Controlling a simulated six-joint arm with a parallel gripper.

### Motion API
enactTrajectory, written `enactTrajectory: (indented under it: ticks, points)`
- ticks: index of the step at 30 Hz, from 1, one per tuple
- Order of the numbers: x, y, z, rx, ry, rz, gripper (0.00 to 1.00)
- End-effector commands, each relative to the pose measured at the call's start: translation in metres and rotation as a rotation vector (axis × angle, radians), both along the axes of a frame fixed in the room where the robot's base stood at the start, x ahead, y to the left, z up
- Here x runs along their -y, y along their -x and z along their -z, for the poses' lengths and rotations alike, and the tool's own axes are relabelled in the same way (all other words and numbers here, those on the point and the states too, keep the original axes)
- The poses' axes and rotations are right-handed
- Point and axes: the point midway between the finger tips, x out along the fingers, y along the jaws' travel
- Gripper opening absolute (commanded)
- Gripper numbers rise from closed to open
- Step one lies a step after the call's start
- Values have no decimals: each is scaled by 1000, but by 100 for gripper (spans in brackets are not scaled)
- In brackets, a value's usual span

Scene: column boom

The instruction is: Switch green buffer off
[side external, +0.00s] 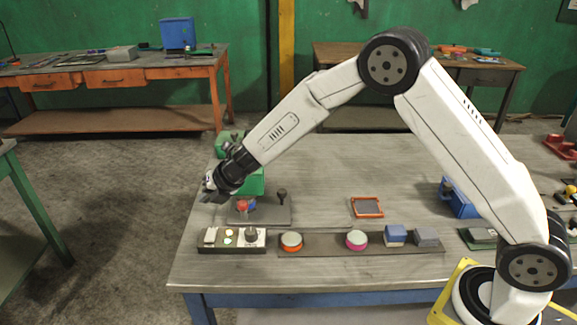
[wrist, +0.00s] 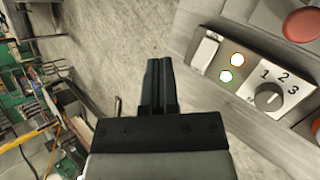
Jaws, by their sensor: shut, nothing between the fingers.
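A green machine (side external: 254,182) stands at the left end of the bench, partly hidden behind my gripper; I take it for the buffer. In front of it is a control box (side external: 232,247) with a pale rocker switch (wrist: 205,52), two bright round lamps (wrist: 231,67) and a dark knob (wrist: 268,97) marked 1, 2, 3. The knob's setting is too small to tell. My gripper (side external: 210,192) is shut and empty, above the bench's left edge and apart from the box. In the wrist view its fingers (wrist: 159,80) point over the floor, left of the box.
A grey plate with a red button (side external: 242,205) and a black-knobbed lever (side external: 282,194) lies behind the box. A dark strip (side external: 322,244) with orange and magenta round buttons and blue and grey blocks lies to its right. An orange-framed tray (side external: 367,207) lies mid-bench.

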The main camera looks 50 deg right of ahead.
Motion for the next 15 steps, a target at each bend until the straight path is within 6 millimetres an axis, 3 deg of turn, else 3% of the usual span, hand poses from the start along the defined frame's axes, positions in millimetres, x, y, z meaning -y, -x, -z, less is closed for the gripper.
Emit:
enactTrajectory:
  ticks: [15]
  points:
    - [-3, 3, 27, -2, 0, 0, 0]
